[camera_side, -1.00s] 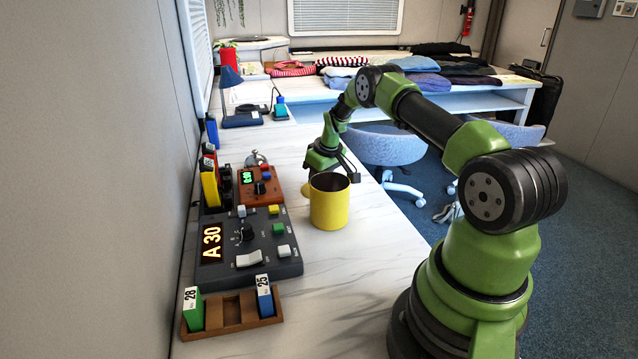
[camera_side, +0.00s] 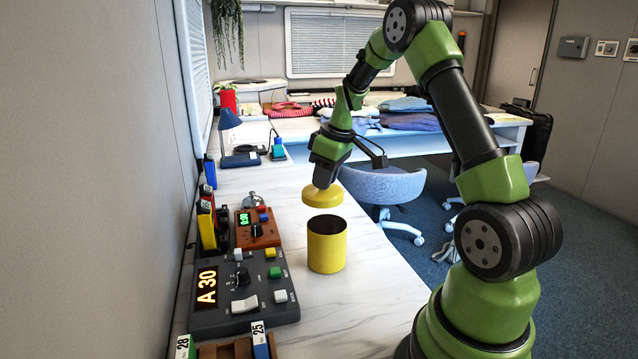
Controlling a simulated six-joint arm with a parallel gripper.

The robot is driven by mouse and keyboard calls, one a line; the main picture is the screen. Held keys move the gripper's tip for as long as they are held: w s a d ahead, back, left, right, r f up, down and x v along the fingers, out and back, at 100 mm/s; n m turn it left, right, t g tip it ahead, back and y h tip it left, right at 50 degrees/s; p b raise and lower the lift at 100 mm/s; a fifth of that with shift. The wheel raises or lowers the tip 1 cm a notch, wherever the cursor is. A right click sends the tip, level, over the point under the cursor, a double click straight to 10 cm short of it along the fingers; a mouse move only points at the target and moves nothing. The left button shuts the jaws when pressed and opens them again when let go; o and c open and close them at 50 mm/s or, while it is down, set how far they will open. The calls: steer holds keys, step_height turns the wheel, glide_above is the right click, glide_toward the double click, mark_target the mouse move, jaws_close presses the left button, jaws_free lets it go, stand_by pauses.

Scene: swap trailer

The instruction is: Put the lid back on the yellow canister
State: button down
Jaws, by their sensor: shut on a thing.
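The yellow canister (camera_side: 327,250) stands upright and open on the white marbled counter, its dark inside showing at the top. My gripper (camera_side: 325,183) is shut on the round yellow lid (camera_side: 322,197), holding it in the air. In the picture the lid is just above the canister's rim and apart from it. The lid looks about level. How far behind the canister it is I cannot tell from this one view. The fingertips are mostly hidden by the gripper body and lid.
A grey control box (camera_side: 245,295) showing "A 30" and a brown timer box (camera_side: 257,229) stand left of the canister. A wooden rack (camera_side: 222,350) is at the front. A blue lamp (camera_side: 229,120) is farther back. The counter (camera_side: 380,290) right of the canister is clear.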

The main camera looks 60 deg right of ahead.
mark_target(332, 199)
steer(key=shift+s+a+r+n, duration=0.2)
steer(key=shift+s+a+r, duration=0.1)
steer(key=shift+s+a, duration=0.2)
steer(key=shift+s+a+r+n, duration=0.2)
steer(key=shift+s+a+r, duration=0.05)
steer(key=shift+s+a, duration=0.4)
steer(key=shift+f, duration=3.15)
steer(key=shift+f, duration=0.15)
steer(key=shift+c, duration=2.3)
jaws_free()
steer(key=shift+r, duration=3.5)
